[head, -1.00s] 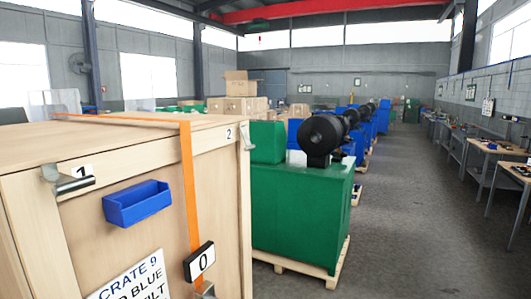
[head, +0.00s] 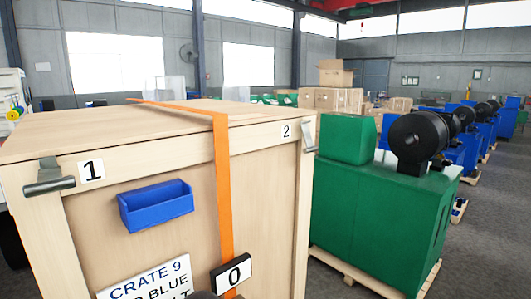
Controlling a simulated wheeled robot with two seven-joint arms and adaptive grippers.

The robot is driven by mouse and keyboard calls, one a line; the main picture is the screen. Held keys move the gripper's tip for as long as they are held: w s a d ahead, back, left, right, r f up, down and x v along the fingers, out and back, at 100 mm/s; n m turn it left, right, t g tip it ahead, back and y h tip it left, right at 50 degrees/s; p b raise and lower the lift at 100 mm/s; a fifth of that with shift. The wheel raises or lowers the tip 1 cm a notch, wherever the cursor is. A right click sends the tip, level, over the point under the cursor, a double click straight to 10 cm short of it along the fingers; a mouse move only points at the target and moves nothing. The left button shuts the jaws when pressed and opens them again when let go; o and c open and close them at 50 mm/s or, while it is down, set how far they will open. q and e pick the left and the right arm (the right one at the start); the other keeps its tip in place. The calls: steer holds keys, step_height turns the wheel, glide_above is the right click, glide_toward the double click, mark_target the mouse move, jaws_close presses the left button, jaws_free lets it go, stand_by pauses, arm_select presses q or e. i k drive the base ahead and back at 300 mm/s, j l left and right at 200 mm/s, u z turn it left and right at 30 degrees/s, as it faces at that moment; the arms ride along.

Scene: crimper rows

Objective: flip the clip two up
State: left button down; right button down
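A large wooden crate (head: 130,240) fills the left and middle of the head view. Clip two (head: 308,136) is a metal clip at the crate's upper right corner, beside the label "2" (head: 285,131). It looks tilted, its lower end near the crate's edge; I cannot tell whether it is latched. Clip one (head: 50,180) is a metal clip at the upper left, beside the label "1" (head: 91,170), with its bar sticking outward. Neither gripper can be made out; a small dark shape at the bottom edge is unclear.
An orange strap (head: 222,165) runs over the crate and down its front, past a "0" tag (head: 231,273). A blue bin (head: 156,205) is fixed to the front. A green machine (head: 385,215) on a pallet stands close at right. Open floor (head: 490,235) lies beyond it.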

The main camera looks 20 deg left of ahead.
mark_target(310, 148)
steer(key=i+l+u, duration=0.1)
steer(key=u, duration=0.3)
steer(key=i+l+u, duration=0.2)
steer(key=u, duration=0.2)
steer(key=i+l+u, duration=0.1)
steer(key=u, duration=0.3)
steer(key=i+l+u, duration=0.1)
steer(key=l+u, duration=0.45)
steer(key=u, duration=0.25)
steer(key=i+l, duration=0.05)
